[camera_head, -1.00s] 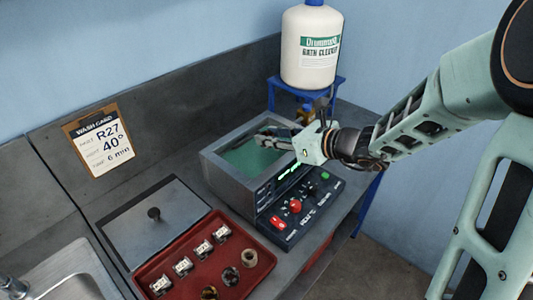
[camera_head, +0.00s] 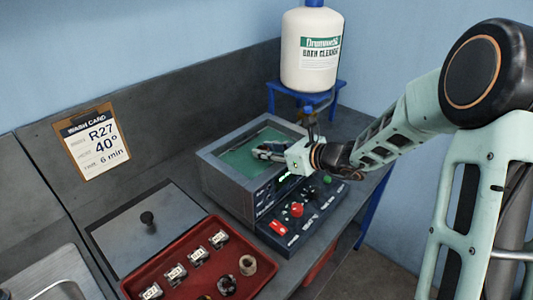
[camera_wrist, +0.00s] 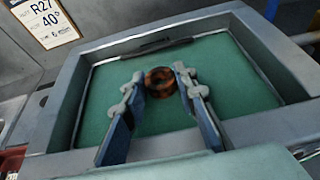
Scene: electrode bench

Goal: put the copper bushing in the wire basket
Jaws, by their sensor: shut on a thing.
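The copper bushing (camera_wrist: 160,82) is a dark orange-brown ring between my fingertips in the wrist view. My gripper (camera_head: 262,152) is shut on it, over the open grey bath (camera_head: 216,166) with green inside. The bath's rim (camera_wrist: 286,72) surrounds the fingers in the wrist view. In the head view the bushing is too small to make out at the fingertips. I cannot make out the wire basket's mesh; a dark bar (camera_wrist: 155,50) lies along the bath's far inner edge.
A control panel (camera_head: 305,215) with knobs sits in front of the bath. A red tray (camera_head: 179,251) holds several metal blocks and round parts. A lid with a knob (camera_head: 148,218) lies left. A white cleaner jug (camera_head: 311,50) stands on a blue stand behind.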

